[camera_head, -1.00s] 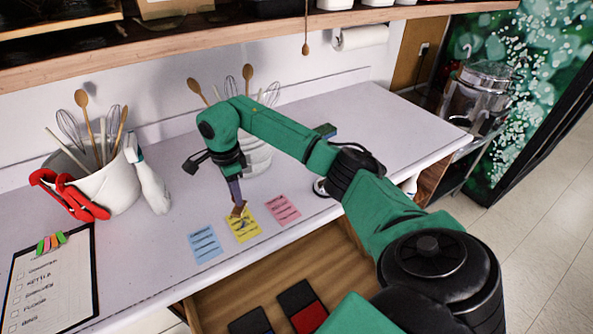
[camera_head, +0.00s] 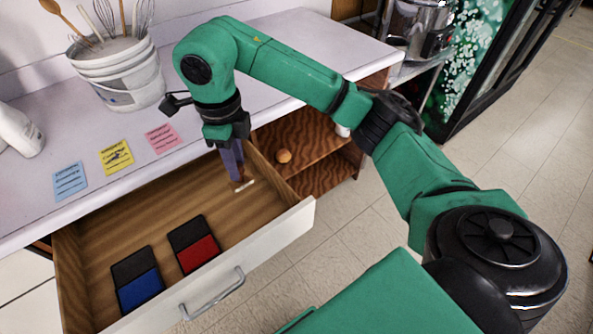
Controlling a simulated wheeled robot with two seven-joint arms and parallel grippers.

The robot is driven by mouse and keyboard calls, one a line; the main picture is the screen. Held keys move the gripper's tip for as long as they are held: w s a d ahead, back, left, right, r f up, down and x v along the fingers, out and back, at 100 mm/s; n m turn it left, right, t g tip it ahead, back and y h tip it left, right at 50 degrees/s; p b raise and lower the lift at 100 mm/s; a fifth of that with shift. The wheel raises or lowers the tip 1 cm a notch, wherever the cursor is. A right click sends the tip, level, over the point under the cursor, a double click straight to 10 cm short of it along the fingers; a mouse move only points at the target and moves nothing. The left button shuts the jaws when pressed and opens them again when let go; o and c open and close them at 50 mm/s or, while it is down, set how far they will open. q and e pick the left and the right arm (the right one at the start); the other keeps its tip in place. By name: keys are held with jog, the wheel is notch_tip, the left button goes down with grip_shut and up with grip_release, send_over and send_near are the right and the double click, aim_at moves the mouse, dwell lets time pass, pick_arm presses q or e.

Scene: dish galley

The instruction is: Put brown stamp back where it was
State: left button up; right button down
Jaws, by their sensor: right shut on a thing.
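My right gripper (camera_head: 233,158) is shut on the brown stamp (camera_head: 240,182), with its fingers pointing down. The stamp is upright at the right end of the open drawer (camera_head: 172,307). Its brown lower part shows below the fingers; its upper part is hidden between them. A small white strip (camera_head: 244,187) shows on the drawer floor right by the stamp. I cannot tell whether the stamp touches the floor. My left gripper is not in view.
A blue ink pad (camera_head: 139,290) and a red ink pad (camera_head: 199,252) lie in the drawer. Blue (camera_head: 69,181), yellow (camera_head: 116,157) and pink (camera_head: 162,138) notes lie on the counter; the yellow one has a dark mark. A white bucket (camera_head: 120,72) stands behind.

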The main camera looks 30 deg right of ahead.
jog(key=f, duration=1.9)
jog(key=shift+a+f, duration=0.3)
jog(key=shift+w+f, duration=0.1)
jog(key=shift+f, duration=0.3)
jog(key=c, duration=0.6)
grip_release()
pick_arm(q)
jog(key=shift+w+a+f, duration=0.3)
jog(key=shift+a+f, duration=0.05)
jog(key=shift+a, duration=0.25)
